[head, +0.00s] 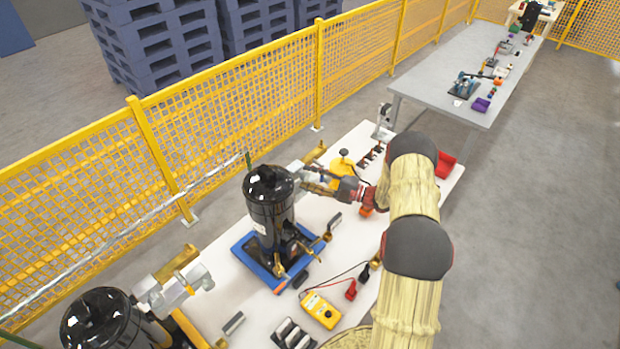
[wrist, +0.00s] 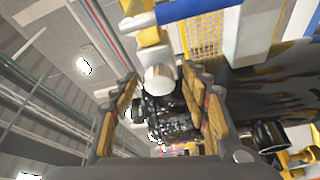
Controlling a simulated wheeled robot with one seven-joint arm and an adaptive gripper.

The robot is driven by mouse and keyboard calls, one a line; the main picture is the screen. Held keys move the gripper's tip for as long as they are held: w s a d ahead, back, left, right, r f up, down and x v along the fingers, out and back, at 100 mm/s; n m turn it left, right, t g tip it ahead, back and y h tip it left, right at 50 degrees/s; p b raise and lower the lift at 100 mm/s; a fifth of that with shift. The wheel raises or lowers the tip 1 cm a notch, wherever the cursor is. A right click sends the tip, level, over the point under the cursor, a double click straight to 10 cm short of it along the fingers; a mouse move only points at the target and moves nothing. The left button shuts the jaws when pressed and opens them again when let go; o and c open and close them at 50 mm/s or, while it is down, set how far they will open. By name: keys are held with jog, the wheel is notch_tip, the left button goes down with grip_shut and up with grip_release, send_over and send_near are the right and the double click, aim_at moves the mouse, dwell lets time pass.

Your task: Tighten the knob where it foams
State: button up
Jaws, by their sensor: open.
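A black compressor (head: 268,205) stands upright on a blue pallet (head: 248,255) on the white table. Brass fittings (head: 281,268) sit low at its front and right side. My gripper (head: 318,182) is just right of the compressor's top, beside grey fittings. In the wrist view my gripper (wrist: 163,105) is open, one finger on each side. A round silver knob-like end (wrist: 160,78) on a yellow mount shows between or beyond the fingers; whether they touch it I cannot tell. Behind it is a black surface with white specks (wrist: 168,122); foam or glare, I cannot tell.
A second black compressor (head: 100,318) with a grey fitting (head: 165,290) stands lower left. A yellow meter (head: 321,310) with leads lies in front, and a red bin (head: 445,163) to the right. A yellow mesh fence (head: 235,110) runs behind the table.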

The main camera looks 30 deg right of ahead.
jog(key=v, duration=1.2)
dwell(0.3)
